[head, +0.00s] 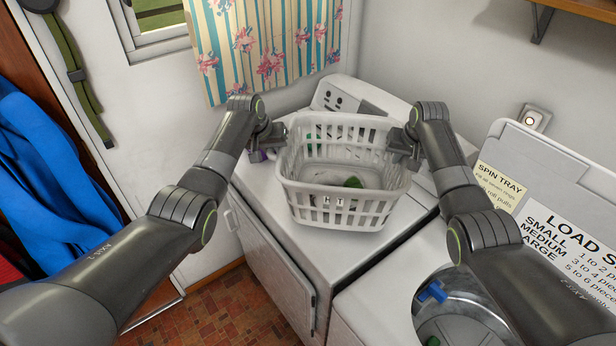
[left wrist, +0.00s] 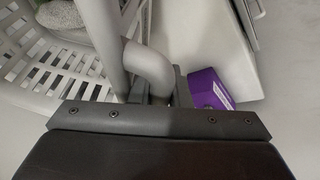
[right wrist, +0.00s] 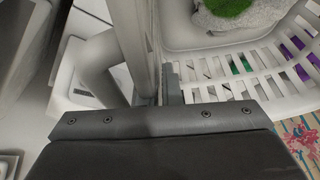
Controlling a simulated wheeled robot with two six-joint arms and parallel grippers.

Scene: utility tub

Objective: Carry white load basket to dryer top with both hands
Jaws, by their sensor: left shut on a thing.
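The white load basket (head: 345,205), a slotted plastic basket, appears level over the top of the white dryer (head: 262,185). I cannot tell whether its base touches that top. Grey cloth and a green item (head: 353,182) lie inside it. My left gripper (head: 273,140) is shut at the basket's left rim. In the left wrist view the basket wall (left wrist: 60,70) lies to the left of the fingers. My right gripper (head: 402,150) is at the right rim and looks shut on it; its fingertips are partly hidden. The basket wall also shows in the right wrist view (right wrist: 235,70).
A purple box (left wrist: 208,88) stands on the machine top close to my left gripper. An open washer tub (head: 460,310) with a blue piece (head: 432,292) is at lower right, by a control panel (head: 560,215). A striped curtain (head: 265,45) hangs behind. The dryer's front-left top is clear.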

